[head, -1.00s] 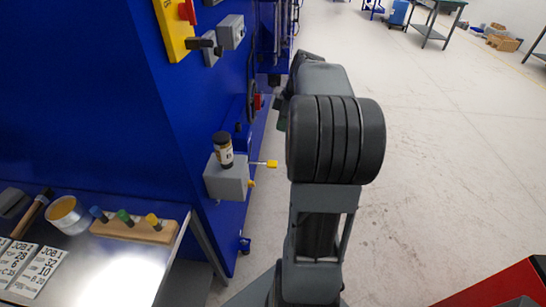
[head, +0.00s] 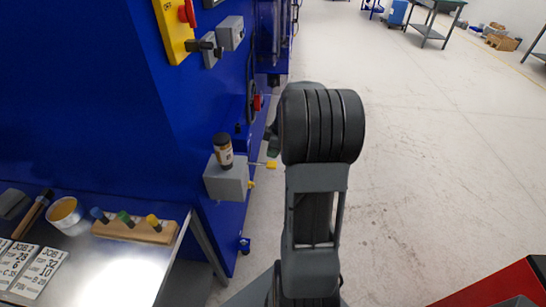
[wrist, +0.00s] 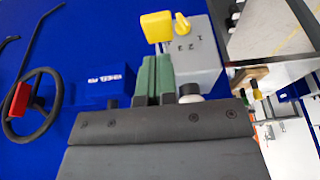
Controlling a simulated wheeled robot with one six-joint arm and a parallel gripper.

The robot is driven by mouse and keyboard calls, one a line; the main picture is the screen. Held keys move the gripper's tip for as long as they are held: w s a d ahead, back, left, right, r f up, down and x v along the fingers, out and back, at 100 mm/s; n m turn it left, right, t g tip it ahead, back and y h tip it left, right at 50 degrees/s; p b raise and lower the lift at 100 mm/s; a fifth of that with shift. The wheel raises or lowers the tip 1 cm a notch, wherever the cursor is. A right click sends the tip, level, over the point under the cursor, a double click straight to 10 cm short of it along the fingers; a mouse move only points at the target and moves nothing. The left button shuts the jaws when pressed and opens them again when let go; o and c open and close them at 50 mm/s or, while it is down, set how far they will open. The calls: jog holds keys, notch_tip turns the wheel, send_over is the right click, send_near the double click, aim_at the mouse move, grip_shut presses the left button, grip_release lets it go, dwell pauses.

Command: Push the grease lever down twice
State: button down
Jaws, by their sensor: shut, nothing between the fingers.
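The grease lever (head: 271,165) is a thin rod with a yellow tip. It sticks out to the right from a grey box (head: 225,180) on the blue machine's side. A dark bottle (head: 223,150) stands on the box, and a yellow knob (head: 251,185) sits below the lever. In the wrist view, the yellow lever tip (wrist: 157,27) lies just beyond the green fingertips of my gripper (wrist: 154,62). The fingers are together and empty. In the head view my arm hides most of the gripper; its visible dark part is just above the lever tip. Contact cannot be told.
A black handwheel with a red handle (wrist: 17,100) and a blue labelled box (wrist: 100,87) are left in the wrist view. A bench (head: 120,268) with a wooden peg block (head: 130,230) stands left in the head view. Open floor (head: 430,150) lies to the right.

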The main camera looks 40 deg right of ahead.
aim_at(271, 164)
jog(key=shift+f, duration=1.45)
